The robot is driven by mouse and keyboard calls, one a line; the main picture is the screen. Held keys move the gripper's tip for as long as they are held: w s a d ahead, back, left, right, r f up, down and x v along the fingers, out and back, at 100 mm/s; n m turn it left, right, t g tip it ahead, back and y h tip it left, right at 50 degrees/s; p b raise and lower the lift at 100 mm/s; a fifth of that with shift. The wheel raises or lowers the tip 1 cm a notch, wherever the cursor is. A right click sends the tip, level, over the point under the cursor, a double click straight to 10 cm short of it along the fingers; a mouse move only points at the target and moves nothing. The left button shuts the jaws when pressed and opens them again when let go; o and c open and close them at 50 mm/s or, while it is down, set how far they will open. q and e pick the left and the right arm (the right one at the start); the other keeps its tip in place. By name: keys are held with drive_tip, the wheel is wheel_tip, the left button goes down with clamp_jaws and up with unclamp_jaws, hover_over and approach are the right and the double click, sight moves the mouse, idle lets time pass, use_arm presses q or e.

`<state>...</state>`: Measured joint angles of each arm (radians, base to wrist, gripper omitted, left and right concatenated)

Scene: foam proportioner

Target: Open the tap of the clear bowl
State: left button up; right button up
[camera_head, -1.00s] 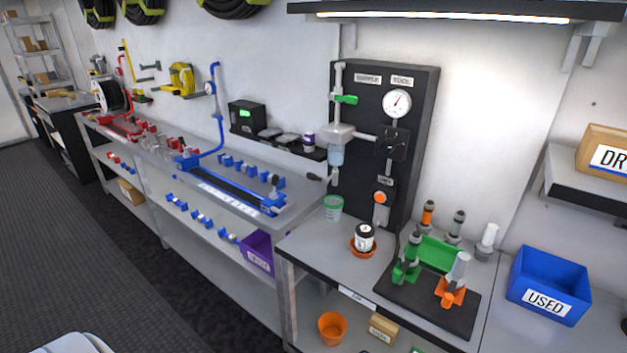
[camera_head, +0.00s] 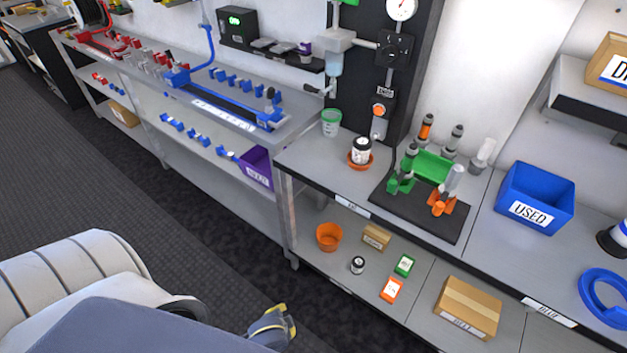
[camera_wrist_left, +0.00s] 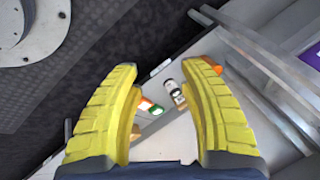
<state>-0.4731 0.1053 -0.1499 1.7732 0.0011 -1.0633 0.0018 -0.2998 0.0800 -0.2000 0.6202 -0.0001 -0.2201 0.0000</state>
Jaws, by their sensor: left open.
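The clear bowl (camera_head: 335,64) hangs under a grey filter head (camera_head: 334,40) on the black wall panel. Below it is a small tap with a dark lever (camera_head: 314,90) that points left; its setting is too small to tell. My left gripper (camera_head: 287,324) is low at the bottom of the head view, in front of the bench and well away from the tap. In the left wrist view its yellow fingers (camera_wrist_left: 158,68) are apart with nothing between them. My right gripper is not in view.
The lower shelf holds an orange pot (camera_head: 329,237) and boxes. The blue bin (camera_head: 536,198) stands right.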

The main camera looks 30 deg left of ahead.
use_arm(q)
drive_tip(key=w+a+r+t, duration=0.1)
drive_tip(key=w+r, duration=0.1)
drive_tip(key=r, duration=0.5)
drive_tip(key=w+a+r+t, duration=0.1)
drive_tip(key=w+a+r, duration=0.1)
drive_tip(key=r, duration=0.4)
drive_tip(key=n+t+h, duration=0.4)
drive_tip(key=n+t, duration=0.7)
drive_tip(key=n, duration=1.3)
approach(311, 91)
drive_tip(key=w, duration=0.3)
drive_tip(key=w+d, duration=0.1)
drive_tip(key=w, duration=0.7)
drive_tip(key=shift+d+r, duration=0.15)
drive_tip(key=shift+c, duration=0.2)
clamp_jaws()
